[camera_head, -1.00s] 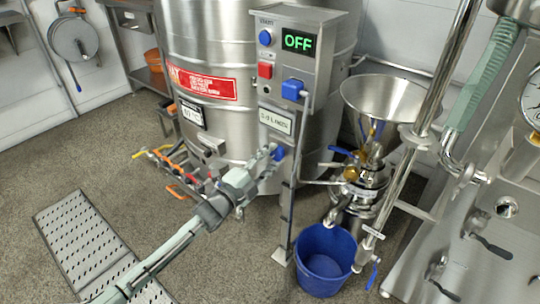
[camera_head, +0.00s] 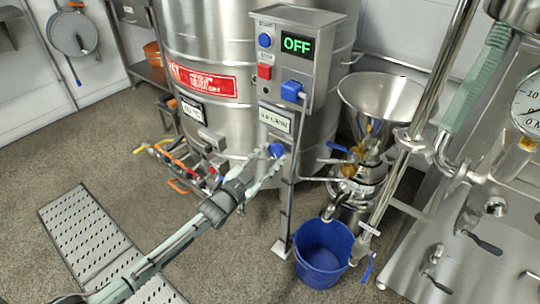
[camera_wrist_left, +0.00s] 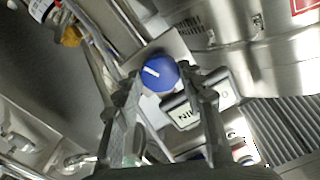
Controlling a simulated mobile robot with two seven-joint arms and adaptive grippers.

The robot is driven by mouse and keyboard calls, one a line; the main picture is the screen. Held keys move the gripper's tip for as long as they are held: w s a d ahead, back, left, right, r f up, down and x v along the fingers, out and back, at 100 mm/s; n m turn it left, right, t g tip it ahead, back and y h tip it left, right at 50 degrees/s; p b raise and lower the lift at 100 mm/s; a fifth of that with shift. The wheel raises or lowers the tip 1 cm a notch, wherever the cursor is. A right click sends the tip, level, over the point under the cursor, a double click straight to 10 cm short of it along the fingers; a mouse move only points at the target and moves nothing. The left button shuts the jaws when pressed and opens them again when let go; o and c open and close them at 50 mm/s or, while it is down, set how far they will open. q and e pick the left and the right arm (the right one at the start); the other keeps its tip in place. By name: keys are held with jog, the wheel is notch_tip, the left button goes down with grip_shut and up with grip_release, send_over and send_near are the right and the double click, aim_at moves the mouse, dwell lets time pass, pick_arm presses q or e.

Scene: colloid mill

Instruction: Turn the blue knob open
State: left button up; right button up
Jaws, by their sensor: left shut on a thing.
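The blue knob (camera_head: 277,149) sits low on the grey control box, below a small white label. In the left wrist view the round blue knob (camera_wrist_left: 161,73) shows a white mark on its face, slanting. My left gripper (camera_head: 270,157) reaches it from the lower left. Its fingers lie on either side of the knob, shut on it. The fingertips partly cover the knob's sides. My right gripper is in neither view.
The control box (camera_head: 297,55) shows a green OFF display (camera_head: 297,43). A large steel tank (camera_head: 215,70) stands behind it. A steel funnel (camera_head: 380,100) and a blue bucket (camera_head: 323,255) are to the right. A perforated floor plate (camera_head: 85,240) lies front left.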

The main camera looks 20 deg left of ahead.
pick_arm(q)
jog(key=n, duration=0.3)
jog(key=shift+n, duration=2.2)
jog(key=o, duration=1.2)
jog(key=shift+c, duration=0.2)
jog(key=v, duration=1.2)
jog(key=shift+r, duration=0.25)
jog(key=shift+d, duration=0.1)
